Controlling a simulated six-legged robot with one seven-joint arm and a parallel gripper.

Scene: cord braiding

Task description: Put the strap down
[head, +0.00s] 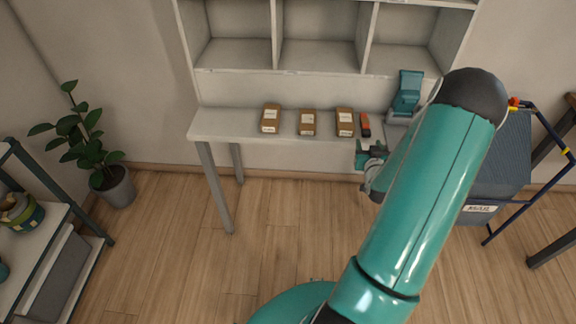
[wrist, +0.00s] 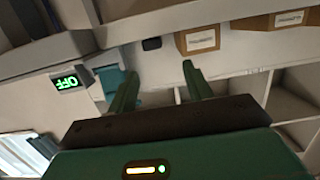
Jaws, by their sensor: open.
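My gripper (head: 366,154) is at the front edge of the grey table (head: 225,123), partly hidden by my arm in the head view. In the wrist view my gripper (wrist: 158,80) has its two green fingers apart, with nothing visible between them. I cannot make out a strap in either view. An orange and black item (head: 365,124) lies on the table just beyond my gripper, beside the rightmost of three brown labelled boxes (head: 345,121).
A teal device (head: 408,92) stands at the table's right end. The wrist view shows a lit green "OFF" display (wrist: 67,82). White shelving (head: 320,55) is above the table. A blue-grey labelled bin (head: 505,160) is at right, a potted plant (head: 117,186) at left. Floor in front is clear.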

